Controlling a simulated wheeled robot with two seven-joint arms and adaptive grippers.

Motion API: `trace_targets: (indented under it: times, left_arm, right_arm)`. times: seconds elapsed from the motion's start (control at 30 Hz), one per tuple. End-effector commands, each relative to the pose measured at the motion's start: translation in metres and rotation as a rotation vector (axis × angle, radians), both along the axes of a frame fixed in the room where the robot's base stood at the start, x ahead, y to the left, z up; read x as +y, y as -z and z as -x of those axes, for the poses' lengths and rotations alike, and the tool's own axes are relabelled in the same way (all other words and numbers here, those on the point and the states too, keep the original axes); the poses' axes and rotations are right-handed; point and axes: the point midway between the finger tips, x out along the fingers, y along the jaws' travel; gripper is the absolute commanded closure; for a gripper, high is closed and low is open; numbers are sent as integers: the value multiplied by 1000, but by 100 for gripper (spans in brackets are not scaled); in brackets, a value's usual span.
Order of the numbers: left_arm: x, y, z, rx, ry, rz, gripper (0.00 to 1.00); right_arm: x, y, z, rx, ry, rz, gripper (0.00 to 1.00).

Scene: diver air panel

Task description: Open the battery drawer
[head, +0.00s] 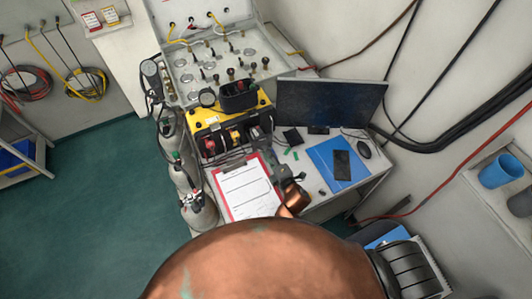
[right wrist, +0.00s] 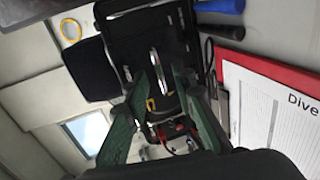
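A yellow and black unit (head: 232,128) stands on the desk below the grey gauge panel. Its black front holds red, yellow and grey parts; I cannot tell for certain which part is the battery drawer. My right gripper (head: 287,180) is over the desk, right of the clipboard, partly hidden by my copper-coloured arm. In the right wrist view its two green-grey fingers (right wrist: 160,88) are apart. A shiny metal bar (right wrist: 157,72) on a black housing (right wrist: 152,32) shows between the fingertips; I cannot tell whether they touch it. My left gripper is out of view.
A red clipboard (head: 244,188) lies left of the right gripper. A dark monitor (head: 331,102), a blue folder (head: 325,154) with a black phone (head: 342,164) and a mouse (head: 364,150) are to the right. Gas cylinders (head: 178,173) stand left of the desk.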

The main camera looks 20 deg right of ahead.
Motion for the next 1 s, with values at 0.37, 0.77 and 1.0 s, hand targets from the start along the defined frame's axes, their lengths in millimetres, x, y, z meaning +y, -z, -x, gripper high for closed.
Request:
trace_targets:
  times: [0.37, 0.77, 1.0]
  left_arm:
    - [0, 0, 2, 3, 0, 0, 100]
    - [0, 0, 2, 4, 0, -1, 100]
    - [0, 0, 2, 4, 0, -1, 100]
  right_arm:
    - [-14, -15, 74, 4, 1, 1, 76]
    - [-20, -24, 107, 1, 0, 0, 76]
    - [-20, -23, 107, 2, 0, 1, 76]
